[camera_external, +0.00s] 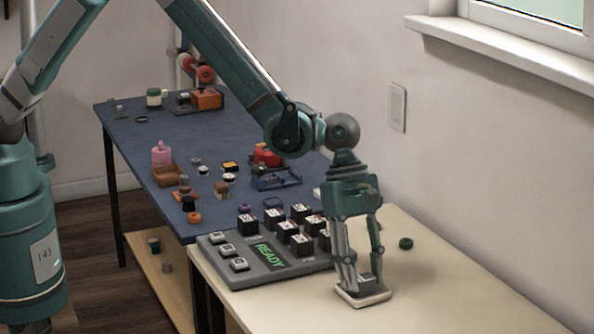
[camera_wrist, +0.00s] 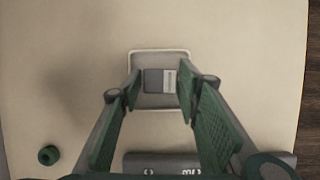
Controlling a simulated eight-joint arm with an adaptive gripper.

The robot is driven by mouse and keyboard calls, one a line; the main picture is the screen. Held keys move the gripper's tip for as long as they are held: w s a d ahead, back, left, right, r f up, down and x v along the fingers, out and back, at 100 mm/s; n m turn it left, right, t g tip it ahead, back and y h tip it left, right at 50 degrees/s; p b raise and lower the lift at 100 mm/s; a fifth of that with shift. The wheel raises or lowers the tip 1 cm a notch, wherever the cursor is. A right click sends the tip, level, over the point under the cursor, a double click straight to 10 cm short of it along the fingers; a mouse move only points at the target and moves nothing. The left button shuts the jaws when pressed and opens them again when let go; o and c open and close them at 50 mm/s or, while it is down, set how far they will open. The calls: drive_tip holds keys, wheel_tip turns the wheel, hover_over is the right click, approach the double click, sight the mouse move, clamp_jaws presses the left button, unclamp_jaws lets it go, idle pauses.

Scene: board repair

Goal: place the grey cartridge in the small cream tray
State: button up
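The small cream tray (camera_external: 349,300) stands on the cream table, below my gripper (camera_external: 362,284). In the wrist view its pale rim (camera_wrist: 158,52) frames the grey cartridge (camera_wrist: 154,80), which has a lighter strip on its right side. The cartridge appears to lie inside the tray, roughly in its middle. My gripper (camera_wrist: 160,88) points down with its fingertips on either side of the cartridge. A narrow gap shows between each finger and the cartridge, so it is open around it. In the external view the cartridge is mostly hidden by the fingers.
A grey panel (camera_external: 220,266) with a lit READY display and several dark blocks stands left of the tray. A green ring (camera_external: 406,243) lies behind it, to the right. The blue table (camera_external: 130,160) holds many small items. The cream table's right part is clear.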

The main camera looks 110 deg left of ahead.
drive_tip(key=shift+r, duration=0.15)
drive_tip(key=p+v, duration=0.1)
drive_tip(key=v, duration=1.1)
drive_tip(key=shift+p, duration=0.4)
drive_tip(key=shift+r, duration=0.1)
idle(0.5)
